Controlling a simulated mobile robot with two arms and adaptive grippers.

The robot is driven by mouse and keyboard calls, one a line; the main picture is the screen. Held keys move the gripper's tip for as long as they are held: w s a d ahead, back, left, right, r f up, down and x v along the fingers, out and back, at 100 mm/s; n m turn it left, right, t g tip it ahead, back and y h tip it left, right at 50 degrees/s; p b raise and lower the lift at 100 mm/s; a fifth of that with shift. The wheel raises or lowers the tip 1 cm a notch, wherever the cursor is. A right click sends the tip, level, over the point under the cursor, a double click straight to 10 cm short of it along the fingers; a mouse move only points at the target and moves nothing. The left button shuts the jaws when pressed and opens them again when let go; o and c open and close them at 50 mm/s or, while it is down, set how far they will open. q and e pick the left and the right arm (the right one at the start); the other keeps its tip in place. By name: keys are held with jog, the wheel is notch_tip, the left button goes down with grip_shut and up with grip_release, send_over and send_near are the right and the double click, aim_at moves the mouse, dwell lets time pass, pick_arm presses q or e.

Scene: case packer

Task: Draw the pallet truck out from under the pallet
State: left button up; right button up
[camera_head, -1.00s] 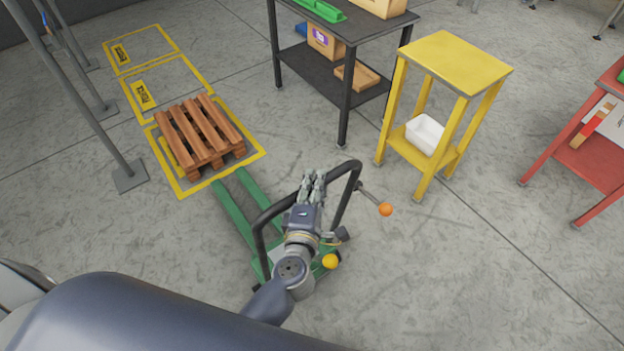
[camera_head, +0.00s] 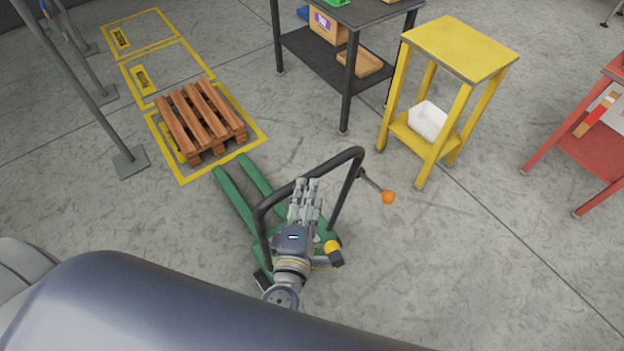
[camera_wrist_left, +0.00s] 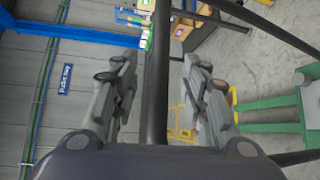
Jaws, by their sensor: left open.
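The green pallet truck (camera_head: 233,199) stands in the middle of the head view, its two forks pointing at the wooden pallet (camera_head: 203,118). The fork ends lie at the pallet's near edge; I cannot tell whether any part is under it. The truck's black looped handle (camera_head: 353,168) rises toward me. My left gripper (camera_head: 306,186) is at the handle's top bar, with its fingers open. In the left wrist view the dark bar (camera_wrist_left: 158,85) runs between the two spread fingers, which are not clamped on it. My right gripper is not in view.
The pallet sits inside a yellow floor marking (camera_head: 183,180). A grey post (camera_head: 130,162) stands left of it. A dark shelf table (camera_head: 345,105), a yellow stand (camera_head: 430,150) and a red table (camera_head: 590,160) stand to the right. Floor right of the truck is clear.

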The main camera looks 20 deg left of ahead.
pick_arm(q)
jog(key=shift+s+d+r, duration=0.1)
jog(key=shift+s, duration=0.65)
jog(key=shift+s+d+r, duration=0.1)
jog(key=shift+s, duration=0.65)
jog(key=shift+f, duration=0.1)
